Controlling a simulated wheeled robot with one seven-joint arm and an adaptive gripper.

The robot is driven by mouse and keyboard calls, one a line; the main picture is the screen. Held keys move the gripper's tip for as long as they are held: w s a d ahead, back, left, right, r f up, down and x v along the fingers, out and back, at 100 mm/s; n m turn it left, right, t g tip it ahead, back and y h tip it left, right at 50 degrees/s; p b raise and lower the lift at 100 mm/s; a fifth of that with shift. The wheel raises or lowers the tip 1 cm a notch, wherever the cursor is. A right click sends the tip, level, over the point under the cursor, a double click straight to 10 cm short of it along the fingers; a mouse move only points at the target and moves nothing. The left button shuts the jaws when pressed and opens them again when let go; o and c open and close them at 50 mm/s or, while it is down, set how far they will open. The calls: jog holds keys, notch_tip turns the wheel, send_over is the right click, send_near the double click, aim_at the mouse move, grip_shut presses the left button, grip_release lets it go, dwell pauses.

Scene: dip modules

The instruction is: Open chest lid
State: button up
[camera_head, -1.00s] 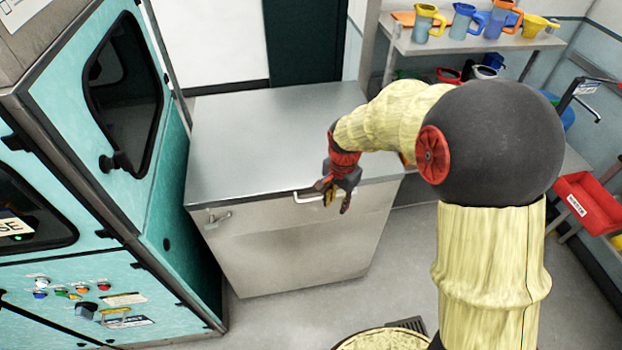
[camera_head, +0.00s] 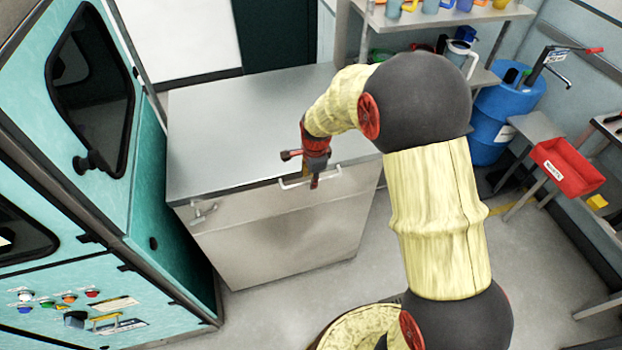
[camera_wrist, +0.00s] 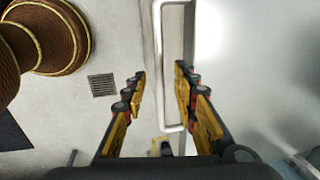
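The chest (camera_head: 290,235) is a steel box with a flat grey lid (camera_head: 240,130), which lies shut. A pale bar handle (camera_head: 284,186) runs along the lid's front edge. My gripper (camera_head: 315,182) is at this handle, pointing down, and hides part of it. In the wrist view, my gripper (camera_wrist: 162,82) is open, with one finger on each side of the handle's long bar (camera_wrist: 157,45). A gap shows between the bar and the left finger; contact with the right finger cannot be told. The lid also shows in the wrist view (camera_wrist: 250,70).
A small latch (camera_head: 203,212) sits on the chest's front left. A teal cabinet (camera_head: 150,190) stands close on the left. A shelf with jugs (camera_head: 440,20), a blue drum (camera_head: 497,120) and a red bin (camera_head: 567,166) are on the right.

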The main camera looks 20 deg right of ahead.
jog(key=shift+f, duration=0.45)
jog(key=shift+c, duration=0.2)
grip_shut()
dwell(0.5)
